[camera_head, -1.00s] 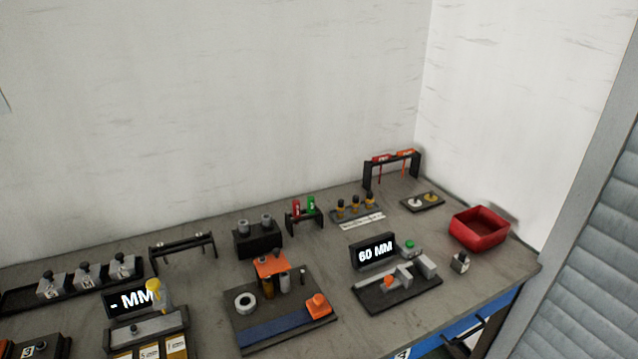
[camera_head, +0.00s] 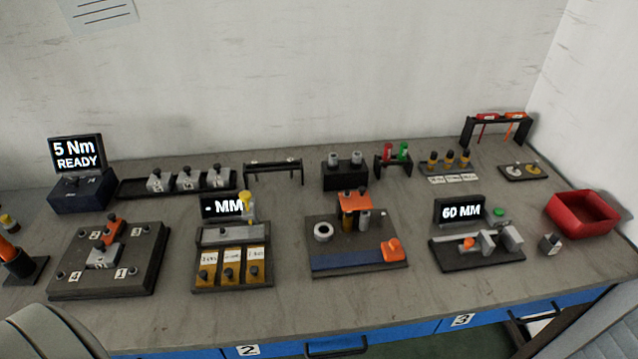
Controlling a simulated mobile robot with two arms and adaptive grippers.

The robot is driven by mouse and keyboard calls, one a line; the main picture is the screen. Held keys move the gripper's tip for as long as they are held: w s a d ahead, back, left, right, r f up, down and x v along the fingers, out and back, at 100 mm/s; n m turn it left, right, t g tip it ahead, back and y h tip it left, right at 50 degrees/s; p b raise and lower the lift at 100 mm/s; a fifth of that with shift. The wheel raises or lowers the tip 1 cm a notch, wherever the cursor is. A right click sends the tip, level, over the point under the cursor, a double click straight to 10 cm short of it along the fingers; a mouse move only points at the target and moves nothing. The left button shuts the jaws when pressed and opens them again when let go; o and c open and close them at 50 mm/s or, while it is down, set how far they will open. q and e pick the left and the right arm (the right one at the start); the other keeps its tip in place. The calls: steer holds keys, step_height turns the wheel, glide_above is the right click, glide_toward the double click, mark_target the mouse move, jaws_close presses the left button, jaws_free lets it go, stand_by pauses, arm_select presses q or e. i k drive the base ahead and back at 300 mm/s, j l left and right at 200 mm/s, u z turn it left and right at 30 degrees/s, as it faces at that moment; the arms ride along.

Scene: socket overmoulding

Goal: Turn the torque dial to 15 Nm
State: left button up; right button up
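The torque controller is a dark blue box (camera_head: 80,194) at the left of the bench in the head view. Its black display (camera_head: 76,154) stands upright on it and reads "5 Nm READY". A small dark dial (camera_head: 72,180) sits on the box's sloped front; its pointer is too small to read. Neither gripper shows. A grey rounded part at the lower left corner seems to be mine.
In front of the box stands a dark numbered fixture plate (camera_head: 140,282) with an orange clamp. A tray of grey blocks (camera_head: 128,189) stands right of the box, and an orange tool in a stand (camera_head: 40,270) stands left. A red bin (camera_head: 582,214) is far right.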

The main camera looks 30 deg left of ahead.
mark_target(73, 181)
steer(key=u, duration=2.3)
steer(key=i+j+z, duration=0.1)
steer(key=z, duration=0.35)
steer(key=i+j+z, duration=0.1)
steer(key=z, duration=0.35)
steer(key=i+j+z, duration=0.1)
steer(key=z, duration=0.4)
